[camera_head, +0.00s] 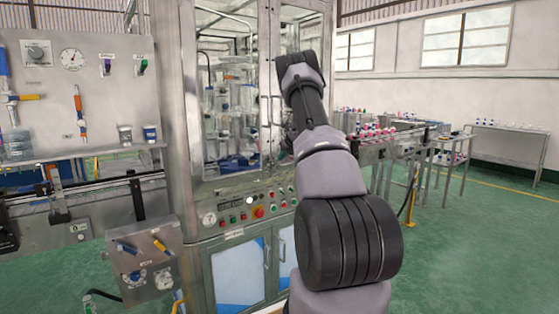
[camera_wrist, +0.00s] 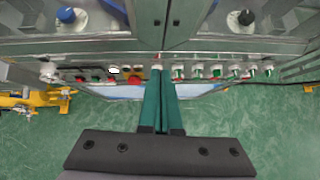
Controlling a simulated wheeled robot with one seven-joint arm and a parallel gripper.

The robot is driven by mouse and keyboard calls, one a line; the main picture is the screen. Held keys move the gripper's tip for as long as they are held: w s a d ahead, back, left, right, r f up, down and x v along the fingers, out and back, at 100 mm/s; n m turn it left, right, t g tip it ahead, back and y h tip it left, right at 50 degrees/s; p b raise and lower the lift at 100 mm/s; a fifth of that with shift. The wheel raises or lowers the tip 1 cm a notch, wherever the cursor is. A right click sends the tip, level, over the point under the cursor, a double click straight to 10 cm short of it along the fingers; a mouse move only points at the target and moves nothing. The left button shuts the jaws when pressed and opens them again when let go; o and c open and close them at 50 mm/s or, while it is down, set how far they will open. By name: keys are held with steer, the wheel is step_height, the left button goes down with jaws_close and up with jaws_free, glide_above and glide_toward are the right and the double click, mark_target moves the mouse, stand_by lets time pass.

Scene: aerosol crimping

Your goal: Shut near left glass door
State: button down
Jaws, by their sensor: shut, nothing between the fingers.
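The near left glass door (camera_head: 227,100) is on the front of a steel cabinet, above a button panel. Its metal edge stands side by side with the edge of the right glass door (camera_head: 297,42), a thin dark line between them. I see no wide gap, but cannot tell if it is fully flush. In the wrist view the left door's edge (camera_wrist: 147,25) is straight ahead of my gripper (camera_wrist: 159,72). Its green fingers are together and empty, with the tips close to the door edges; contact is unclear. In the head view my arm hides the fingers.
Below the doors is a panel with several buttons and a red knob (camera_head: 258,212). Lower cabinet doors (camera_head: 238,270) are under it. A grey instrument board (camera_head: 85,90) stands at the left. A conveyor with bottles (camera_head: 375,132) extends at the right. Green floor is open at the right.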

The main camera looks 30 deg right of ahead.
steer(key=v, duration=0.9)
steer(key=shift+d+r, duration=0.3)
steer(key=shift+r, duration=0.05)
steer(key=s+a+r+m+t+h, duration=0.1)
steer(key=s+a+r+m, duration=0.15)
steer(key=r+m, duration=0.35)
steer(key=s+a+r+m+t+h, duration=0.1)
steer(key=a+r+m+t+h, duration=0.2)
steer(key=r, duration=0.5)
steer(key=s+a+r+m, duration=0.2)
steer(key=r+m, duration=0.4)
steer(key=r, duration=0.1)
steer(key=s+a+r+m+g+h, duration=0.1)
steer(key=s+a+r+m, duration=0.35)
steer(key=s+m, duration=0.35)
steer(key=s+a+f+m+g+y, duration=0.2)
steer(key=s+a+f+m, duration=0.3)
steer(key=s+a, duration=0.8)
steer(key=s+a+f+m+g+y, duration=0.2)
steer(key=s+a+f+m+y, duration=0.2)
steer(key=s+a+m, duration=0.8)
steer(key=s+f, duration=0.1)
steer(key=s, duration=0.5)
steer(key=shift+s+a+g+y, duration=0.3)
steer(key=shift+a+g+y, duration=0.1)
